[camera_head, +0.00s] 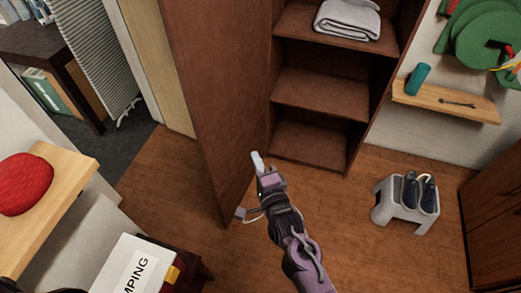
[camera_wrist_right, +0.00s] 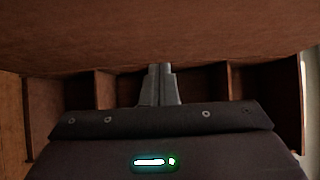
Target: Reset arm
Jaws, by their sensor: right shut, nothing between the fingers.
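My right gripper (camera_head: 257,162) reaches up from the bottom middle of the head view. It is shut and empty, near the edge of the open brown cabinet door (camera_head: 213,100). In the right wrist view its fingers (camera_wrist_right: 160,85) are together, with a brown wooden panel (camera_wrist_right: 160,40) filling the top of the picture. I cannot tell whether the gripper touches the door. My left gripper is not in view.
An open cabinet (camera_head: 318,90) has a folded grey towel (camera_head: 347,20) on an upper shelf. A grey stool (camera_head: 402,212) with dark shoes stands at right. A box (camera_head: 130,268) and a shelf with a red cushion (camera_head: 25,183) are at left. Wooden floor (camera_head: 345,255) is clear between.

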